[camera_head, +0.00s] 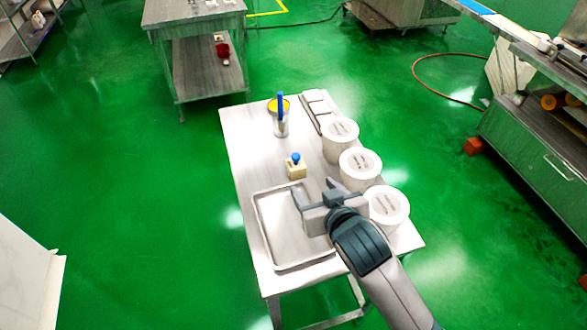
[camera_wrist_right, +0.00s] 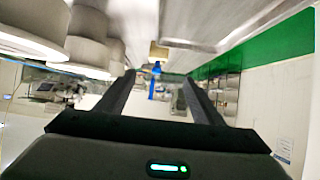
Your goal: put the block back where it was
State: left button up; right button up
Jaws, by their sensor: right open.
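The block (camera_head: 296,172) is small and cream with a blue knob on top. It stands upright on the white table (camera_head: 243,150), just beyond the far end of a shallow tray (camera_head: 262,232). My right gripper (camera_head: 315,188) is open and empty, over the tray's right side, with its fingers pointing toward the block but apart from it. In the right wrist view, the picture is upside down and the block (camera_wrist_right: 158,50) with its blue knob shows ahead between the two open fingers (camera_wrist_right: 159,77). My left gripper is out of view.
Three white lidded tubs (camera_head: 360,168) stand along the table's right side, close to my right gripper. The table's left strip is clear.

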jog(key=f, duration=0.1)
send_near(299, 170)
jog(key=shift+w+a+f+p, duration=0.35)
jog(key=shift+w+a+f, duration=0.2)
jog(key=shift+w, duration=0.25)
jog(key=x, duration=0.4)
jog(key=shift+w+a+f+p, duration=0.1)
jog(key=shift+w+p, duration=0.15)
jog(key=shift+p, duration=0.1)
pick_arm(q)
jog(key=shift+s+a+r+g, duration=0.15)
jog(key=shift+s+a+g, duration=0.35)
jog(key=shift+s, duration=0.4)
pick_arm(e)
jog(key=shift+w+a+f, duration=0.1)
jog(key=shift+w+f, duration=0.2)
jog(key=shift+w, duration=0.05)
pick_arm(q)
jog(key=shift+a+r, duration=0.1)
pick_arm(e)
jog(key=shift+w, duration=0.1)
